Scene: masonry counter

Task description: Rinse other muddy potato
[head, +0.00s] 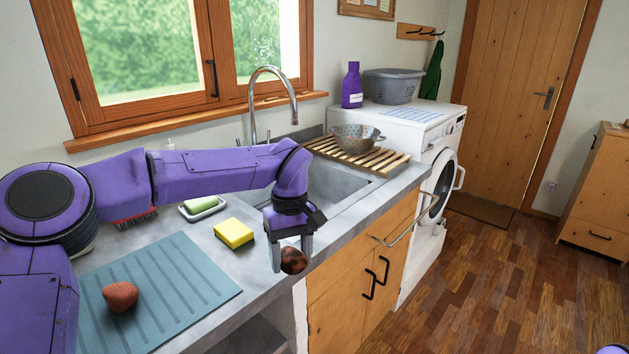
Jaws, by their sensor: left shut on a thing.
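My left gripper (289,257) is shut on a dark brown, muddy-looking potato (294,261) and holds it above the counter's front edge, in front of the sink. A second, reddish and cleaner-looking potato (120,297) lies on the blue-grey ribbed mat (185,284) at the lower left. The sink basin (335,187) is behind and to the right of my gripper, partly hidden by my left arm. The tall curved tap (270,72) stands behind the basin. No water stream shows. My right gripper is out of view.
A yellow sponge (234,233), a soap dish (203,207) and a red brush (136,218) lie on the counter near my arm. A metal colander (357,136) stands on a wooden slatted rack (390,160) right of the basin. A towel rail (410,222) juts from the counter front.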

